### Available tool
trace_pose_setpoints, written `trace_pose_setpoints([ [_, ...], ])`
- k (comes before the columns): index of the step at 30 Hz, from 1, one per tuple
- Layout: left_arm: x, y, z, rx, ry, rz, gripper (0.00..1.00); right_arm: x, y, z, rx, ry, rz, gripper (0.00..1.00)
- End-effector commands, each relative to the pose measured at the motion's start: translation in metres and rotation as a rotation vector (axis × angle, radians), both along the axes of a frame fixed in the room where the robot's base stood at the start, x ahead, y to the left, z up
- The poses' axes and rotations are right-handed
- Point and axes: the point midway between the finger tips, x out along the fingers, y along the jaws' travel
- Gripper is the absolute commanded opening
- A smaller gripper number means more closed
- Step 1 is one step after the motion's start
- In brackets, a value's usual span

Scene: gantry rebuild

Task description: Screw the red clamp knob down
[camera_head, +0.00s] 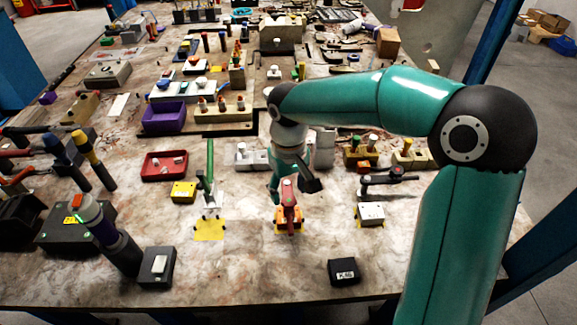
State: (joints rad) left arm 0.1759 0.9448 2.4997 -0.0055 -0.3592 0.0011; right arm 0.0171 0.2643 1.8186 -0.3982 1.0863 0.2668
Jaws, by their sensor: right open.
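My right gripper (292,184) reaches down from the right and is open, its fingers just above and around the top of a red upright clamp part (289,205). Whether the fingers touch it I cannot tell. This red part stands on a yellow-orange base patch (278,226) near the middle front of the table. A smaller red knob (398,170) sits on a dark clamp arm to the right, behind a white block (371,213). Which of the two is the named clamp knob is unclear at this size. My left gripper does not show.
A green-handled white clamp (209,185) stands to the left of the gripper. A red tray (165,165) and a yellow block (184,191) lie farther left. A black labelled box (344,272) sits at the front. The front middle of the table (240,275) is clear.

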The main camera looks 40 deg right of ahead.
Motion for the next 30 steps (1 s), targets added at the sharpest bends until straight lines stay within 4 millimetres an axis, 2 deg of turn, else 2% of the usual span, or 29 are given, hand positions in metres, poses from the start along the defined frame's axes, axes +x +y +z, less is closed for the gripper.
trace_pose_setpoints([
  [9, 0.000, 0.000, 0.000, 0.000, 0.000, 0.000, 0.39, 0.001, 0.000, 0.064, 0.001, -0.004, 0.000, 0.59],
  [15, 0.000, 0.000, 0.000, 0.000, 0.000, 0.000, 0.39, 0.001, 0.000, 0.089, 0.001, -0.002, -0.001, 0.59],
  [20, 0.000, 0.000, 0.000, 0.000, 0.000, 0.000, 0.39, 0.000, 0.000, 0.095, 0.001, 0.000, 0.000, 0.59],
  [30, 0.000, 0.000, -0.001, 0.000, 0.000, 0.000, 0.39, 0.000, 0.000, 0.095, 0.000, 0.000, 0.000, 0.59],
])
